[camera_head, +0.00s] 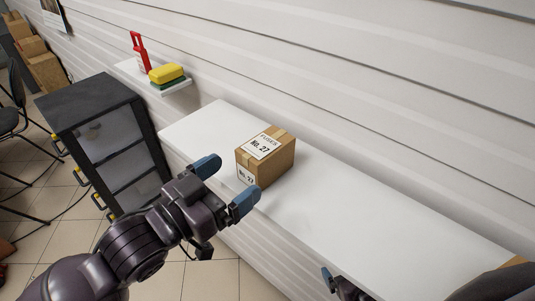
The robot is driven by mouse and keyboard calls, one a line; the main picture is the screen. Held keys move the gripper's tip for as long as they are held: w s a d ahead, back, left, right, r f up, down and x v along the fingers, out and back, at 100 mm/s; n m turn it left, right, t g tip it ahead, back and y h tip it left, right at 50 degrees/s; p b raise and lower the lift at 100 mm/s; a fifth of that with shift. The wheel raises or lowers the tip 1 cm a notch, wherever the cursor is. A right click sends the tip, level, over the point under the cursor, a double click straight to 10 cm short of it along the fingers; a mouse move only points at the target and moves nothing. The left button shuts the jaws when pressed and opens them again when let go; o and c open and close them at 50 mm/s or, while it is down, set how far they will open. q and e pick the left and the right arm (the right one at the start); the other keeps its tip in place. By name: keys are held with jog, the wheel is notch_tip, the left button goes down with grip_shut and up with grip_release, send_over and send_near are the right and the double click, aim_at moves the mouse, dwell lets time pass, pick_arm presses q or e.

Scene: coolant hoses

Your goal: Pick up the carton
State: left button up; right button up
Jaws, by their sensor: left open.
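The carton (273,165) is a brown cardboard box with tape and white labels reading "FUSES No. 27". It sits upright on the white shelf (350,215) against the wall. My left gripper (224,187) is open and empty, in front of the carton on its left side. Its blue fingertips point toward the box, and the lower finger overlaps the carton's bottom front corner in the picture; I cannot tell whether it touches. My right gripper (328,280) shows only in part at the bottom edge, with one blue fingertip in view.
A dark drawer cabinet (90,100) stands left of the shelf. A small wall shelf (176,89) holds a yellow sponge-like block (166,73) and a red tool (139,48). Another brown box (513,262) shows at the lower right.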

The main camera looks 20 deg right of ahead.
aim_at(245, 160)
pick_arm(q)
jog(key=shift+x, duration=0.95)
jog(key=w+d, duration=0.1)
jog(key=w+d+p, duration=0.1)
jog(key=d, duration=0.1)
jog(key=shift+w+d+r, duration=0.15)
jog(key=shift+w+r, duration=0.25)
jog(key=shift+w+d, duration=0.3)
jog(key=shift+d, duration=0.25)
jog(key=shift+f, duration=0.1)
jog(key=c, duration=1.1)
